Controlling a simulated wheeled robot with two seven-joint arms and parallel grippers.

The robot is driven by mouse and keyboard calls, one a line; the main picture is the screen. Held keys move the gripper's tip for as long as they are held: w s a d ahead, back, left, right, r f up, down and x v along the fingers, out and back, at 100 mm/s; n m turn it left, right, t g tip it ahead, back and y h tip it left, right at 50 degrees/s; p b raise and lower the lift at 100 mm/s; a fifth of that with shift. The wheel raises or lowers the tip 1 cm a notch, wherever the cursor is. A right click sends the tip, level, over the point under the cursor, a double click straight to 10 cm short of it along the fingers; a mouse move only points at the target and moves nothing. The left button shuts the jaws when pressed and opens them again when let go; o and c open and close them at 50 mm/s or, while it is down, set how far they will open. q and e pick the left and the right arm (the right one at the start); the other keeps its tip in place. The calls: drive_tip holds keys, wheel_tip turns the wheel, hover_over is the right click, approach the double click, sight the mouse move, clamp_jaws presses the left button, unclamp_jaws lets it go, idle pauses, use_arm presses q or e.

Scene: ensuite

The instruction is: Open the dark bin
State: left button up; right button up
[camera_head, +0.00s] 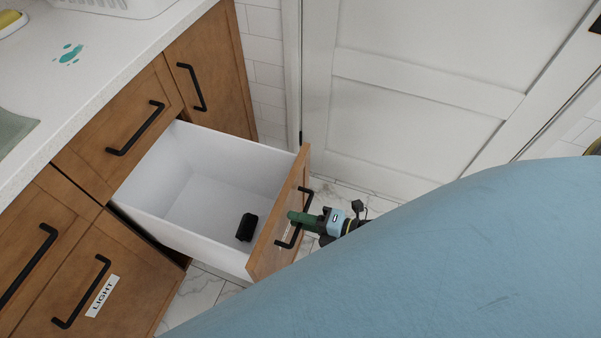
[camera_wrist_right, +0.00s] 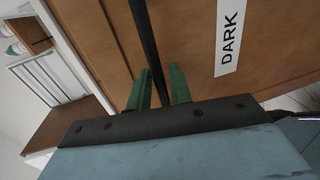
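The dark bin (camera_head: 140,199) is a white-walled drawer with a wooden front (camera_head: 284,220), pulled well out of the cabinet. A small black object (camera_head: 247,227) lies inside it. Its front bears a black bar handle (camera_head: 306,198); the handle (camera_wrist_right: 146,35) and a "DARK" label (camera_wrist_right: 229,38) show in the right wrist view. My right gripper (camera_head: 296,217) is at the handle's middle. In the right wrist view its green fingers (camera_wrist_right: 161,82) are close together, one on each side of the bar, shut on it. My left gripper is not in view.
A drawer front labelled "LIGHT" (camera_head: 102,296) is beside the dark bin at lower left. Other wooden cabinet fronts (camera_head: 211,70) and a white counter (camera_head: 95,58) adjoin it. A white door (camera_head: 400,110) stands behind. Marble-tiled floor (camera_head: 195,291) shows below. My blue body covers the lower right.

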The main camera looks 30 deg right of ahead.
drive_tip(key=shift+o, duration=0.4)
